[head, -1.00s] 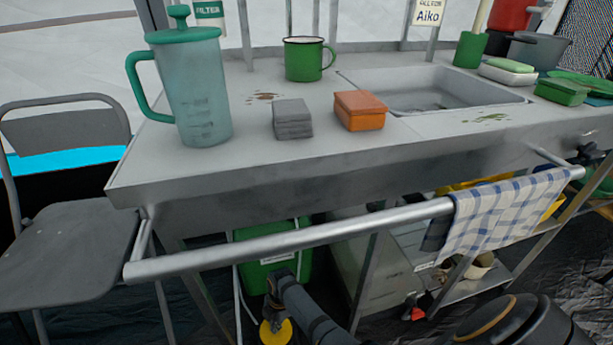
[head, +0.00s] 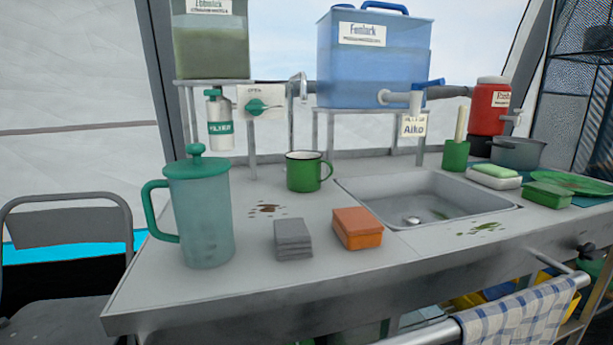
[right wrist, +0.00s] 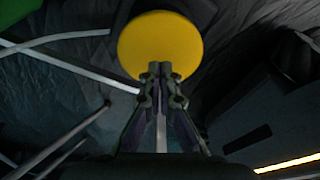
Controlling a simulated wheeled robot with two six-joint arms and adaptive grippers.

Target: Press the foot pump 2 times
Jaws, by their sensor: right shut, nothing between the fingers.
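A round yellow disc (right wrist: 160,45), which looks like the pad of the foot pump, shows in the right wrist view low among the frame bars. My right gripper (right wrist: 161,72) is shut and empty, with its fingertips overlapping the disc's near edge in that view. I cannot tell whether the fingertips touch the disc or whether it is pushed down. In the head view the pump and my right gripper are out of sight below the counter. My left gripper is in neither current view. The steel sink (head: 430,205) with its tap (head: 302,88) is in the head view.
A blue tank (head: 372,62) stands behind. A front rail carries a checked towel (head: 515,317). Pale bars (right wrist: 70,58) lie near the disc.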

